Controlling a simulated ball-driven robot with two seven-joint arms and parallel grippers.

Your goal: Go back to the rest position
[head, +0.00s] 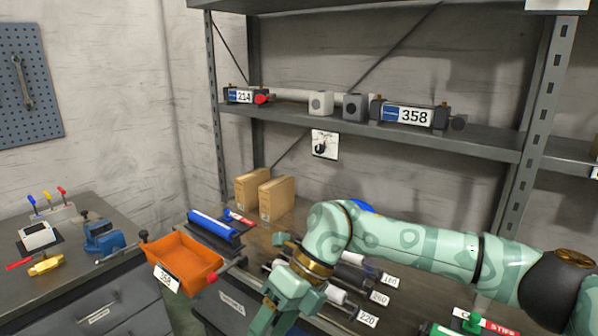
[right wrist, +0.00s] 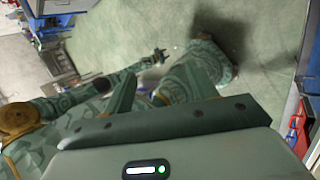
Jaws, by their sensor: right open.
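My right arm comes in from the right in the head view, its elbow bent above the bench. Its pale green gripper (head: 275,318) points down near the bottom edge, in front of the bench, right of the orange tray. The jaws are open, and nothing shows between them. In the right wrist view the two fingers of this gripper (right wrist: 160,88) stand apart over the floor. A patterned green arm of mine also shows there, with a small dark gripper-like end (right wrist: 156,57), apparently my left; its jaws are too small to judge. No left arm shows in the head view.
The bench holds an orange tray (head: 184,262), a blue roll (head: 213,224), cardboard boxes (head: 277,197) and rods with number tags (head: 380,298) close to my right gripper. A shelf (head: 480,143) runs above my right arm. Grey floor (right wrist: 260,40) is open in the wrist view.

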